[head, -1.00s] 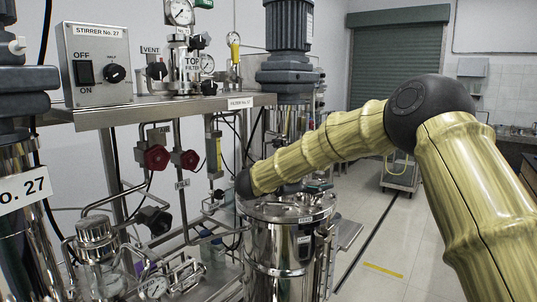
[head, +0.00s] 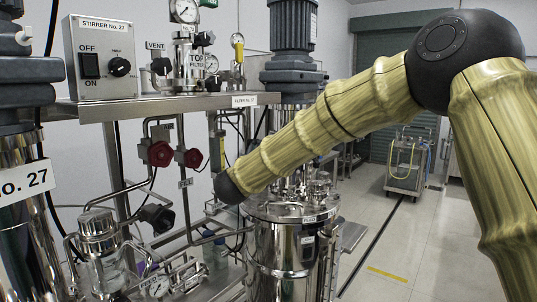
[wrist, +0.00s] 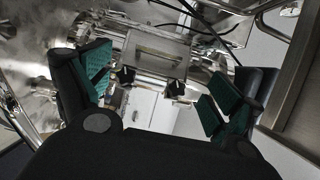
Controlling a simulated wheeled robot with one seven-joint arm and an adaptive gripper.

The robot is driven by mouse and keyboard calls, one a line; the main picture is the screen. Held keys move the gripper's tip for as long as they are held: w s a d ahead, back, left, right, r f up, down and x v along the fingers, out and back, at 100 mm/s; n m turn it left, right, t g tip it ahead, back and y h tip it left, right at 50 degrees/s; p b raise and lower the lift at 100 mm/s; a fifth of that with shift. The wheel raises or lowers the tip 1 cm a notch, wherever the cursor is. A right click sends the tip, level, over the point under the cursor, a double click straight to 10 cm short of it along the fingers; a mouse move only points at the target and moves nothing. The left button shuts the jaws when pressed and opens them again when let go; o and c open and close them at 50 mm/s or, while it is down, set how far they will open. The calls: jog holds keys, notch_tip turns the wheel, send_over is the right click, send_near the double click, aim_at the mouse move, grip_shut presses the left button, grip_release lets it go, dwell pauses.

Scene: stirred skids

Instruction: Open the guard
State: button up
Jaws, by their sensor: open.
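My gripper (wrist: 157,85) is open in the wrist view, its two dark fingers with green pads spread apart and nothing between them touching the pads. Ahead of the fingers is a pale rectangular metal piece (wrist: 158,48) with a slot-like bar, set among shiny fittings. It may be the guard, but I cannot tell for certain. No guard can be picked out clearly in the head view.
A steel shelf (head: 165,104) carries a stirrer switch box (head: 103,58) and a gauge (head: 184,10). Red valve knobs (head: 160,153) and pipes crowd the left. A trolley (head: 407,165) stands at the back right on open floor (head: 390,235).

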jog(key=p+x, duration=0.3)
jog(key=x, duration=0.7)
jog(key=shift+c, duration=0.2)
